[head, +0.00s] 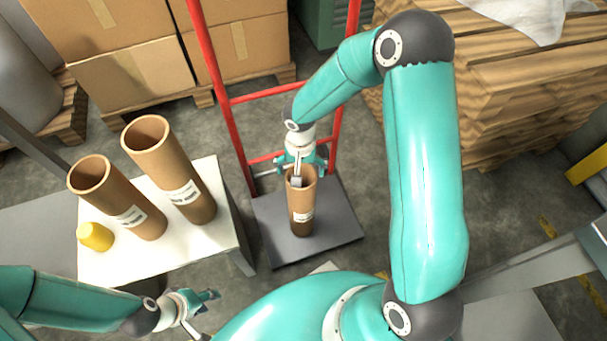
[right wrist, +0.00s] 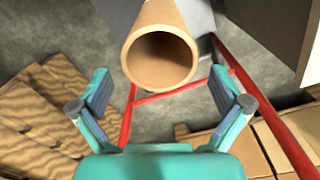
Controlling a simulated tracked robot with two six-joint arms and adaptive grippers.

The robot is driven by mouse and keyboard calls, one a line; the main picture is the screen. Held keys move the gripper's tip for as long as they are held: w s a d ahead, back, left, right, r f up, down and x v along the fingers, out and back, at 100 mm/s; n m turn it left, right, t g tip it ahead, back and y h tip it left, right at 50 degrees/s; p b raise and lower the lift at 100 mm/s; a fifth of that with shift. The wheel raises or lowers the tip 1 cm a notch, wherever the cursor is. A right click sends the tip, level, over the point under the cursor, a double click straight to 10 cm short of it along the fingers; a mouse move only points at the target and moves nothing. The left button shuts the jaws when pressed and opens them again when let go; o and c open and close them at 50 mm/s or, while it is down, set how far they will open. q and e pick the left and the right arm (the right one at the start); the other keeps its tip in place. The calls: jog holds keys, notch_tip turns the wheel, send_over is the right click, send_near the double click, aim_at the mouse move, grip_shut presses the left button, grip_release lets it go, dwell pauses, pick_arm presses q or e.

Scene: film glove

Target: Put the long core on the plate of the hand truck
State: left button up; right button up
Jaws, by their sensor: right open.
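A brown cardboard core (head: 301,211) with a white label stands upright on the grey plate (head: 343,222) of the red hand truck (head: 219,90). It appears to be the long one. My right gripper (head: 297,176) is at its top end in the head view, partly overlapping the rim. In the right wrist view, my right gripper (right wrist: 163,103) has its fingers spread wide, and the core's open end (right wrist: 158,15) lies ahead of them, apart from both. My left gripper (head: 205,314) is open and empty, low on the left.
Two more cores, one behind (head: 172,172) and one in front (head: 120,200), stand on a white table (head: 165,262) beside a yellow object (head: 95,236). Cardboard boxes (head: 130,75) stand behind the hand truck.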

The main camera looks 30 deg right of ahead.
notch_tip(320, 180, up, 4)
jog(key=s+a+f+n+y, duration=0.4)
jog(key=s+a+f+n, duration=0.1)
jog(key=s+a+f, duration=0.7)
jog(key=shift+s+a+t+p, duration=0.15)
jog(key=shift+s+t+p, duration=0.2)
jog(key=shift+s, duration=0.8)
jog(key=shift+r, duration=0.1)
notch_tip(320, 180, up, 23)
jog(key=p, duration=2.3)
jog(key=shift+f, duration=0.2)
